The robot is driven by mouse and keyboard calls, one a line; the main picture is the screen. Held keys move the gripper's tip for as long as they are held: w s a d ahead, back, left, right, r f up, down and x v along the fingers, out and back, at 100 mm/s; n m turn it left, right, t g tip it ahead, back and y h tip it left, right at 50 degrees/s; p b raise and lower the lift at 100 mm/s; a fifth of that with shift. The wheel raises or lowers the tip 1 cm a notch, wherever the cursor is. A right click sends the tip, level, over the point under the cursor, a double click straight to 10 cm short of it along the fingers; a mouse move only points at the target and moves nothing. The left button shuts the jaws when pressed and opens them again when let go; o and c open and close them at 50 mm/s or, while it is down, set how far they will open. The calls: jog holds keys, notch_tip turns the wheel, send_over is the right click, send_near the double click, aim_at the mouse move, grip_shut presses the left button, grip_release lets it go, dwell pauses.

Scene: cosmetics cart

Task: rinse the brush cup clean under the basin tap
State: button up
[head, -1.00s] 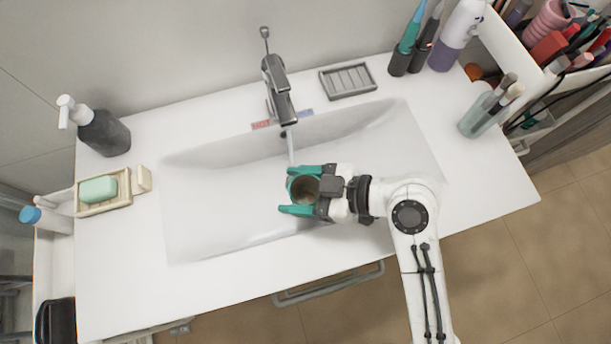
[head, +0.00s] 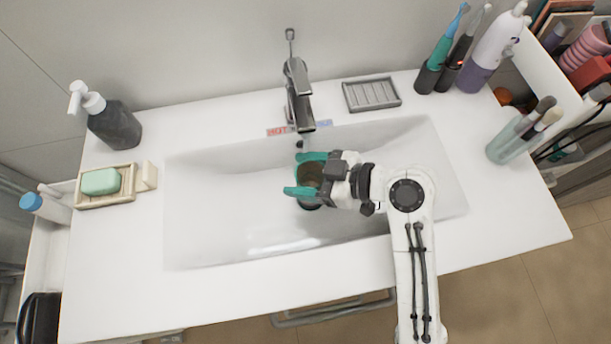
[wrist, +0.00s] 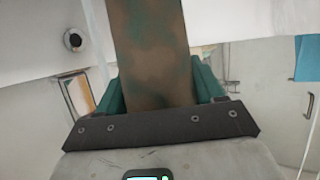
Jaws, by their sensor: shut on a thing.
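The brush cup (head: 312,176) is held on its side of the basin by my gripper (head: 297,174), whose teal fingers are shut around it. In the wrist view the cup (wrist: 150,50) fills the middle between the fingers (wrist: 160,95), and its wall is mottled brown and dull green. In the head view its dark opening faces up. The chrome tap (head: 299,92) stands behind the basin (head: 230,215), with the cup just in front of and below its spout. A thin pale stream shows left of the cup in the wrist view; whether it hits the cup is unclear.
A soap dish (head: 122,198) with green soap (head: 101,181) and a dark pump bottle (head: 113,126) stand at left. A grey ridged tray (head: 371,94), a glass of brushes (head: 508,143) and electric toothbrushes (head: 436,60) stand at right. The basin's left half is clear.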

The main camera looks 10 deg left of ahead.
dwell(0.4)
jog(key=shift+w+a+b, duration=0.25)
jog(key=shift+w+b, duration=0.15)
jog(key=shift+w, duration=0.55)
jog(key=shift+w+a+b, duration=0.2)
jog(key=shift+w+b, duration=0.2)
jog(key=shift+w, duration=0.55)
jog(key=shift+w+a+b, duration=0.25)
jog(key=shift+w+b, duration=0.15)
jog(key=shift+w, duration=0.55)
jog(key=shift+s, duration=0.1)
jog(key=shift+s+d+p, duration=0.25)
jog(key=shift+s+p, duration=0.05)
jog(key=shift+s, duration=0.65)
jog(key=shift+s+d+p, duration=0.2)
jog(key=shift+s+p, duration=0.15)
jog(key=shift+s, duration=0.55)
jog(key=shift+s+d+p, duration=0.25)
jog(key=shift+s+p, duration=0.05)
jog(key=shift+s, duration=0.65)
jog(key=shift+s+d+r+p, duration=0.2)
jog(key=shift+s+r+p, duration=0.6)
jog(key=shift+r+p, duration=0.15)
jog(key=shift+s+d+r+p, duration=0.2)
jog(key=shift+s+r+p, duration=0.65)
jog(key=shift+r, duration=0.25)
jog(key=shift+s+d+r+p, duration=0.2)
jog(key=shift+s+r+p, duration=0.55)
jog(key=shift+r+p, duration=0.25)
